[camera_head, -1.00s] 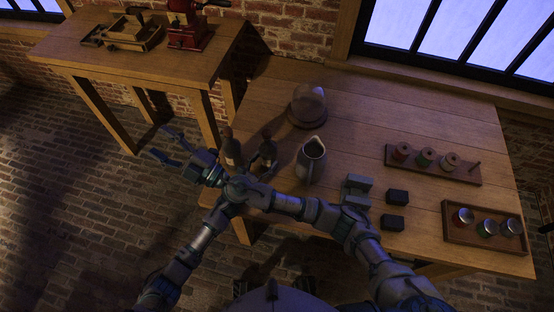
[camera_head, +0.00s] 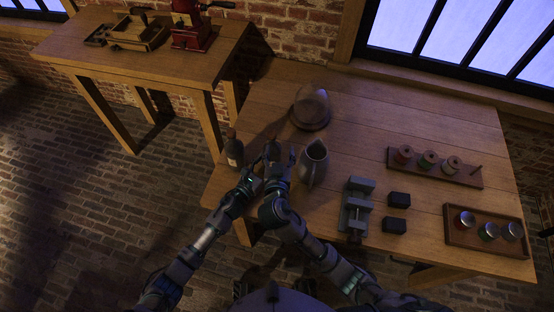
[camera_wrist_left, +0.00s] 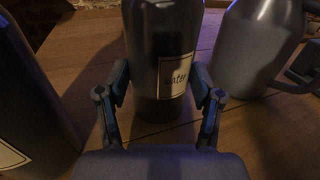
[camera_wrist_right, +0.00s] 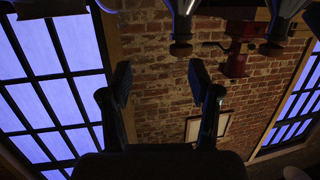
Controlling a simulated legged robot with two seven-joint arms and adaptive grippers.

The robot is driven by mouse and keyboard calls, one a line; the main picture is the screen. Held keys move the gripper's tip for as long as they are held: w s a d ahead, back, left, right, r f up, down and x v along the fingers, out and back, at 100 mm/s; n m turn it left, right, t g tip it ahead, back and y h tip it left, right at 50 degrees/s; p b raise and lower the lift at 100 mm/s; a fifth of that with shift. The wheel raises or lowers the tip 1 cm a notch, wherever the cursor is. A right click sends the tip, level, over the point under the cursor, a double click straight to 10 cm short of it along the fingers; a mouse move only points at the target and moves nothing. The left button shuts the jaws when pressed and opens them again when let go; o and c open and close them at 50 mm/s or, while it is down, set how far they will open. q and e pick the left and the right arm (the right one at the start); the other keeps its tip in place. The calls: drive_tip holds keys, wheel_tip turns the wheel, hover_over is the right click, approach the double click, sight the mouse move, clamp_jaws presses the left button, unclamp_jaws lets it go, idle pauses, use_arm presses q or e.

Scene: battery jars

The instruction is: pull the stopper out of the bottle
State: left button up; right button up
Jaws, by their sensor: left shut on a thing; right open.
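The bottle (camera_wrist_left: 165,40) is dark, upright, and has a pale label reading "water" in the left wrist view. My left gripper (camera_wrist_left: 160,112) is shut on its lower body, one finger on each side, with the bottle on the table. In the head view my left gripper (camera_head: 256,178) is low at the table's front left, and the grippers largely cover the bottle. My right gripper (camera_head: 280,152) is open beside the bottle's upper part. In the right wrist view the gap between its fingers (camera_wrist_right: 160,85) is empty.
A second dark bottle (camera_head: 233,152) stands close on the left, near the table edge. A grey jug (camera_head: 313,165) stands close on the right. A glass dome (camera_head: 311,108) is behind. A vise (camera_head: 356,205), dark blocks (camera_head: 398,199), a spool rack (camera_head: 435,168) and a jar tray (camera_head: 486,245) are further right.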

sight(272, 135)
use_arm(q)
drive_tip(key=d, duration=0.2)
drive_tip(key=shift+d+f, duration=0.3)
drive_tip(key=shift+d, duration=0.05)
drive_tip(key=shift+c, duration=0.3)
drive_tip(key=shift+a, duration=0.5)
clamp_jaws()
drive_tip(key=shift+a, duration=0.55)
use_arm(e)
drive_tip(key=d+x, duration=0.1)
drive_tip(key=x, duration=0.7)
use_arm(q)
drive_tip(key=shift+d, duration=0.25)
use_arm(e)
drive_tip(key=shift+w+d, duration=0.1)
drive_tip(key=shift+d, duration=0.2)
drive_tip(key=c, duration=0.8)
use_arm(q)
drive_tip(key=shift+d, duration=0.3)
use_arm(e)
drive_tip(key=shift+d+f, duration=0.1)
drive_tip(key=shift+d, duration=0.1)
clamp_jaws()
drive_tip(key=o, duration=0.8)
unclamp_jaws()
drive_tip(key=shift+a, duration=0.1)
use_arm(q)
drive_tip(key=shift+a, duration=0.15)
use_arm(e)
drive_tip(key=shift+a, duration=0.2)
